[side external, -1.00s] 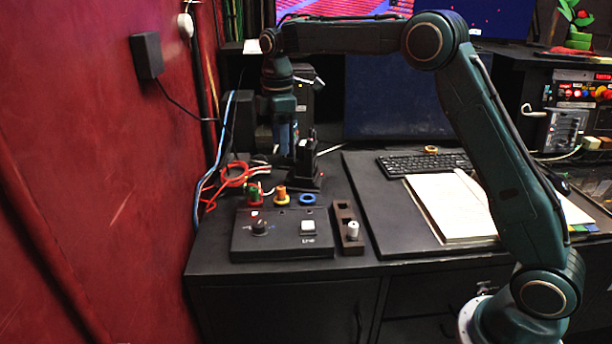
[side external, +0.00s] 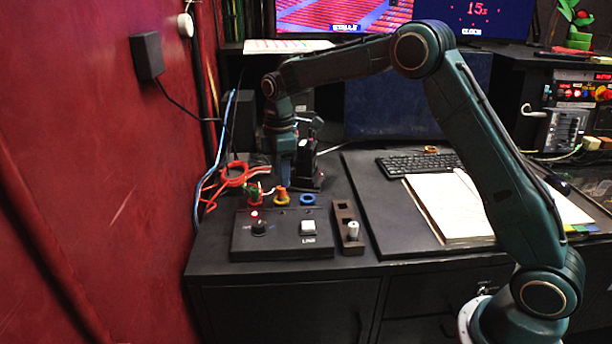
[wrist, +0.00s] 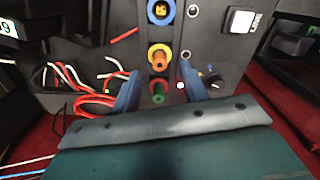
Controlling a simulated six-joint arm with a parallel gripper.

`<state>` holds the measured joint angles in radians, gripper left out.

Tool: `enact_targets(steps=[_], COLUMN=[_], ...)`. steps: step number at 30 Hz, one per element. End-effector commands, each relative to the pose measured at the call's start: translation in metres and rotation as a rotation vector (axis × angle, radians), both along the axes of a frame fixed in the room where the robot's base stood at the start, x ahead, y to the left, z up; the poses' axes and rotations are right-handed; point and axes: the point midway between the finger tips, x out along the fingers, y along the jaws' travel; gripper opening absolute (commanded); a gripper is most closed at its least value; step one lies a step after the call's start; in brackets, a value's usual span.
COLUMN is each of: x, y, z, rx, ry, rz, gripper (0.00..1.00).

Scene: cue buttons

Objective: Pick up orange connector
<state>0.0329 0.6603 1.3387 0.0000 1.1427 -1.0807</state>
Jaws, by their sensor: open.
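The orange connector (side external: 281,196) stands behind the button box in the side external view, in a yellow ring. In the wrist view the orange connector (wrist: 159,59) is near the upper middle, in its yellow ring. My gripper (side external: 283,180) points down just above and behind the connector. In the wrist view my gripper (wrist: 160,74) has its two blue fingers apart, with nothing held between them. The fingertips lie just below the orange connector in the picture, one to each side. Contact cannot be told.
A green connector (wrist: 158,90) in a red ring and a blue ring (side external: 308,199) flank the orange one. The button box (side external: 282,241) has a knob, a white button and a lit red lamp. Red cables (side external: 233,176) lie left; a dark holder (side external: 341,214) stands right.

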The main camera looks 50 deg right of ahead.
Motion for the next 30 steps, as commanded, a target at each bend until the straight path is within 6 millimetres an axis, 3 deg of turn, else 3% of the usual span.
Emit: enact_targets(steps=[16, 30], x=[0.002, 0.002], y=[0.001, 0.001], z=[-0.048, -0.051], rx=[0.000, 0.000], ry=[0.001, 0.000], rz=[0.000, 0.000], gripper=[0.44, 0.44])
